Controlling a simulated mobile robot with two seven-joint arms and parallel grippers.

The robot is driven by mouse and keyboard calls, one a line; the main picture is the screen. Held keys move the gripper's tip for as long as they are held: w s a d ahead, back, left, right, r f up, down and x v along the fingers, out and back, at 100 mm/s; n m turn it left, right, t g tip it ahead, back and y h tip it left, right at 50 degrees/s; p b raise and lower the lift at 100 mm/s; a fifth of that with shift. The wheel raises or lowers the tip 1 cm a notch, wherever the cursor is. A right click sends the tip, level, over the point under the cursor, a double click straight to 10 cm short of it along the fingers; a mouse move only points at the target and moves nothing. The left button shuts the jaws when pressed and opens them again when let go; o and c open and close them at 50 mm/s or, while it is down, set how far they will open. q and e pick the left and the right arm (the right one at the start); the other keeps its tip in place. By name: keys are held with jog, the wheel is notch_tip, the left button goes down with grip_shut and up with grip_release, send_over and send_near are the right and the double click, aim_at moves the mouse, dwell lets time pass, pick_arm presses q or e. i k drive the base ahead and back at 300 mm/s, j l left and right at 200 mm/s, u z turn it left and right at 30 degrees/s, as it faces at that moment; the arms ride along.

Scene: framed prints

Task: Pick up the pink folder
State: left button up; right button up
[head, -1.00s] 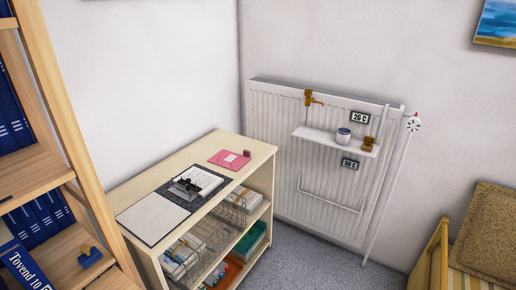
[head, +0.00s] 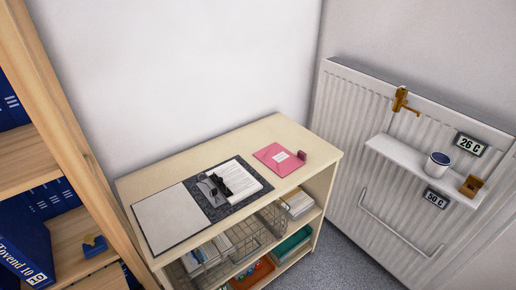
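The pink folder (head: 277,158) lies flat on top of a low light-wood shelf unit (head: 240,142), towards its right end. It has a white label in its middle. A small dark pink block (head: 303,156) stands at its right side; I cannot tell whether the two touch. Neither of my grippers shows in the head view.
Left of the folder lie an open binder (head: 237,180) on a dark mat and a pale board (head: 172,217). A tall bookcase (head: 75,150) stands left, a radiator (head: 345,130) with a small shelf (head: 400,156) right.

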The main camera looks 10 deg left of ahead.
aim_at(282, 162)
jog(key=i+l+u, duration=0.25)
jog(key=u, duration=0.2)
jog(key=i+l+u, duration=0.3)
jog(key=u, duration=0.15)
jog(key=l, duration=0.1)
